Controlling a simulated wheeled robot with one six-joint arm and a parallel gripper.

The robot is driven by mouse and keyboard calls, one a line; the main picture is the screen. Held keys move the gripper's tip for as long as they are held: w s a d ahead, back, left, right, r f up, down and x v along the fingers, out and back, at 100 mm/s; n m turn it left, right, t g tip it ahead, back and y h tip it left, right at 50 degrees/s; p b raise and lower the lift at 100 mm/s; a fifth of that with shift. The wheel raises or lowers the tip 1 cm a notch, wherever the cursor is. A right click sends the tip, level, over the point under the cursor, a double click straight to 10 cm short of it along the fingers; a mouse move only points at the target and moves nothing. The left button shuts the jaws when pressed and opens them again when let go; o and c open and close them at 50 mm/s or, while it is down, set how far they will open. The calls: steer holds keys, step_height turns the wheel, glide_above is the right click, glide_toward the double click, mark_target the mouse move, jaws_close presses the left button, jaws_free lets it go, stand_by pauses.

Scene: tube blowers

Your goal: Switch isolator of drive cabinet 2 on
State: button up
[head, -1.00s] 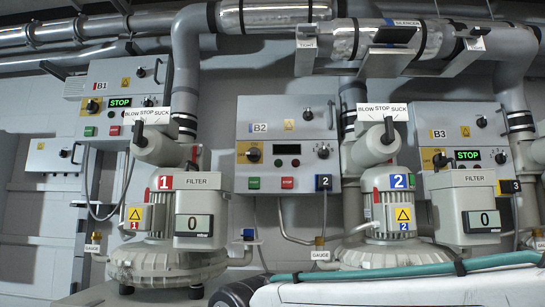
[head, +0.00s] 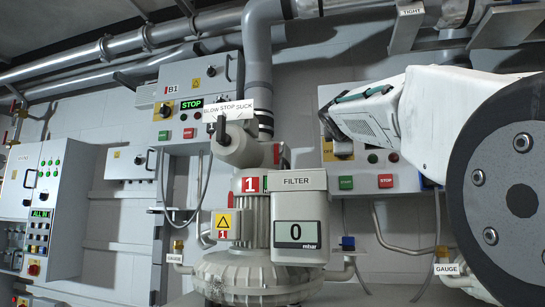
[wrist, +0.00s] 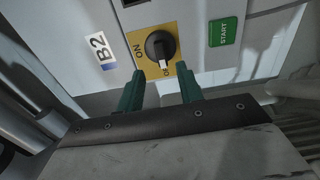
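The isolator of drive cabinet B2 is a black rotary knob (wrist: 160,46) on a yellow plate (wrist: 146,54) marked ON at the left. Its pale pointer mark lies at the plate's lower edge, over a second label that is partly covered and looks like OFF. My gripper (wrist: 161,88) is open and empty, its two green fingers below the knob in the wrist view, one toward each side. I cannot tell whether they touch the panel. In the head view, cabinet B2 (head: 360,182) is partly hidden behind my white arm, with the yellow plate (head: 328,152) partly showing.
A green START button (wrist: 223,32) sits right of the knob in the wrist view. In the head view, blower 1 (head: 255,270) with its filter box (head: 298,180) stands left of my arm. Cabinet B1 (head: 176,75) shows STOP. Pipes run overhead.

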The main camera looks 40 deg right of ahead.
steer(key=x, duration=0.6)
steer(key=shift+a, duration=0.1)
jaws_close()
